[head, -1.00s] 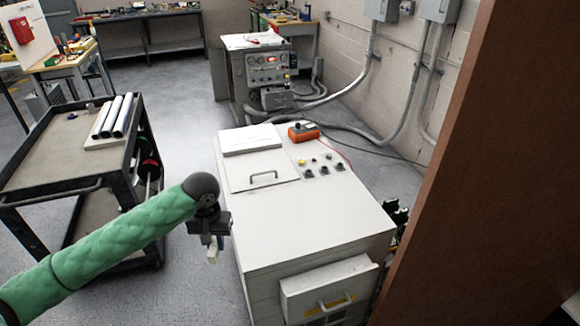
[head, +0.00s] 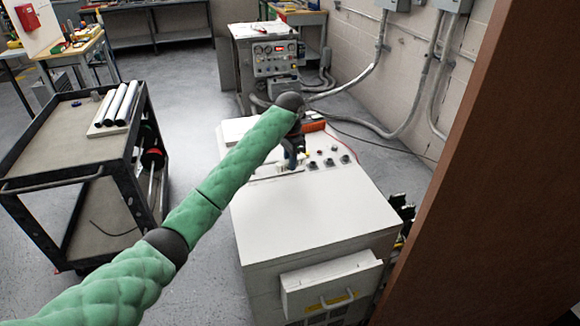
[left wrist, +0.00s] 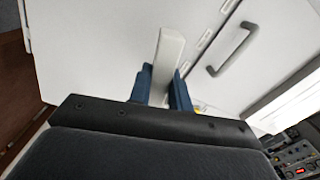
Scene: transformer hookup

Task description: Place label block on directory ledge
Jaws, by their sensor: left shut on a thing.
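The label block (left wrist: 168,55), a pale slim bar, is held between the blue fingers of my left gripper (left wrist: 162,88) in the left wrist view. In the head view my left gripper (head: 292,158) is over the white cabinet's top (head: 300,205), close to its handle and knobs. The wrist view shows the block's free end over the white panel, left of a grey handle (left wrist: 232,50). I cannot tell whether it touches the panel. I cannot single out the directory ledge for certain. My right gripper is not in view.
An orange device (head: 314,126) lies on the cabinet top beside several knobs (head: 330,161). A black cart (head: 60,135) with white rolls stands at left. A control console (head: 275,55) stands behind the cabinet. A brown panel (head: 490,190) closes off the right side.

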